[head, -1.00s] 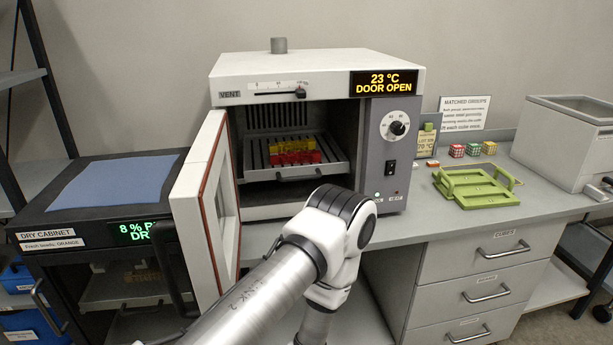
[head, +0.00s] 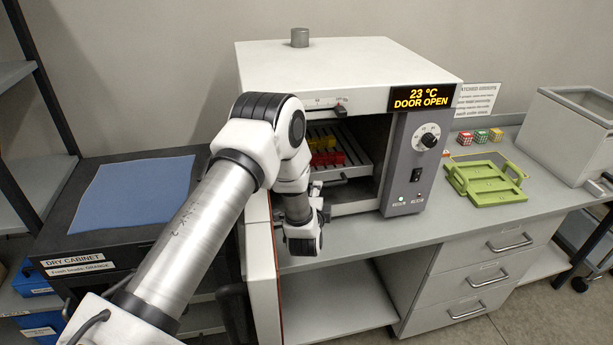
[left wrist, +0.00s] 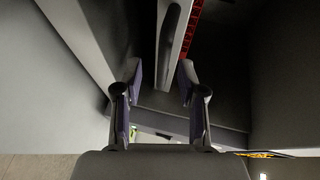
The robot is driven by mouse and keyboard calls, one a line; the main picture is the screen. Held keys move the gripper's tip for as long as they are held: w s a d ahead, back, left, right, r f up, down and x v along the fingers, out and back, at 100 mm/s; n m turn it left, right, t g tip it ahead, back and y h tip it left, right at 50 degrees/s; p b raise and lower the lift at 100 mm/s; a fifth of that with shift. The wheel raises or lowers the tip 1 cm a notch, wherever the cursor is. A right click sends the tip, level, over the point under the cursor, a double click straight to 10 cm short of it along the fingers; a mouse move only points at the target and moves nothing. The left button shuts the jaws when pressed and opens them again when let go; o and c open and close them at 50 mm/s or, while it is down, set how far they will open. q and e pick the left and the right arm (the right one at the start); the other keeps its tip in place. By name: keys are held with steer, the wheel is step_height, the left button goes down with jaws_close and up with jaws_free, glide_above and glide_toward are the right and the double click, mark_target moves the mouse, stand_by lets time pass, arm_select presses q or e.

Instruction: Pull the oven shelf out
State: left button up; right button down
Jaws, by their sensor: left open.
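The oven (head: 350,62) stands with its door (head: 262,275) swung open to the left; its display reads 23 °C, DOOR OPEN. The oven shelf (head: 362,165) is inside, bearing red and yellow lattice pieces (head: 328,156). In the left wrist view the shelf's front edge (left wrist: 180,45) and dark handle (left wrist: 169,35) lie ahead of the fingers. My left gripper (left wrist: 161,75) is open, its two fingertips apart with nothing visible held between them. In the head view it is at the oven mouth, near the shelf front, partly hidden by my wrist. My right gripper is out of view.
The dry cabinet with a blue mat (head: 135,190) stands left of the oven. The open door stands close beside my arm.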

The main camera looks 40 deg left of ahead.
mark_target(328, 185)
arm_select(q)
steer(key=w, duration=0.1)
steer(key=w+d+p, duration=0.1)
steer(key=w, duration=0.2)
steer(key=shift+w+d+r, duration=0.25)
steer(key=shift+d+r, duration=0.1)
steer(key=a, duration=0.1)
steer(key=w+a+f, duration=0.1)
steer(key=a, duration=0.1)
steer(key=shift+w+f+p, duration=0.25)
steer(key=shift+w+p, duration=0.1)
steer(key=shift+p, duration=0.05)
steer(key=shift+d+r, duration=0.1)
steer(key=shift+d, duration=0.1)
steer(key=shift+d+r, duration=0.1)
steer(key=shift+d, duration=0.25)
jaws_close()
steer(key=shift+a, duration=0.1)
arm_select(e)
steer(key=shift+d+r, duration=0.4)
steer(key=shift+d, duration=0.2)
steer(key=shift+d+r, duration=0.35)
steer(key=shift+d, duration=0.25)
